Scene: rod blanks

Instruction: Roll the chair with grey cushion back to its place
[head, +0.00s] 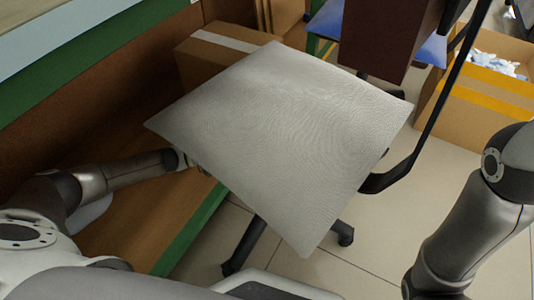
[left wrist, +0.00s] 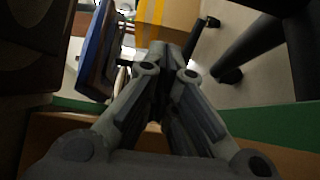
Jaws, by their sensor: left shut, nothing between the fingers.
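The chair's square grey cushion (head: 285,140) fills the middle of the head view. A dark bent bar (head: 440,110) rises along its right side, and dark base legs with casters (head: 243,248) show below it. My left gripper (head: 188,160) is at the cushion's left edge, its tip partly hidden by the cushion. In the left wrist view the left gripper (left wrist: 166,58) has its fingers together with nothing between them. Dark chair base parts (left wrist: 232,74) are right of the fingers there, apart from them. My right arm is at the right, with its gripper out of view.
A green-edged wooden workbench (head: 95,75) stands at the left, with a low wooden shelf (head: 135,215). A cardboard box (head: 215,50) is behind the cushion. An open box (head: 485,85) and a blue seat (head: 430,50) are at the back right. Tiled floor (head: 390,225) is clear at the right.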

